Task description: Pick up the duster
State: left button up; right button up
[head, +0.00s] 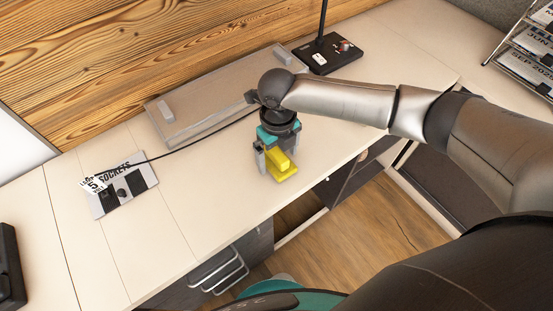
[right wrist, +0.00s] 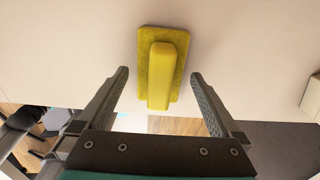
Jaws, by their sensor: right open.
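The duster is a yellow block with a raised handle. In the head view the duster (head: 282,168) is near the front edge of the desk (head: 222,183), partly hidden by my right gripper (head: 272,168). In the right wrist view the duster (right wrist: 163,68) lies ahead, its handle end reaching between the tips of my right gripper (right wrist: 160,74). The fingers are apart, one on each side of the handle, with a gap on both sides. My left gripper does not show.
A clear flat case (head: 205,105) lies behind my right gripper. A lamp base (head: 328,55) stands at the back. A magazine rack (head: 528,55) is at the right.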

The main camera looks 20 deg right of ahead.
aim_at(278, 153)
jog(key=shift+c, duration=0.4)
jog(key=shift+r, duration=0.1)
jog(key=c, duration=1.4)
jog(key=shift+r, duration=0.1)
notch_tip(278, 153, up, 20)
jog(key=p, duration=0.5)
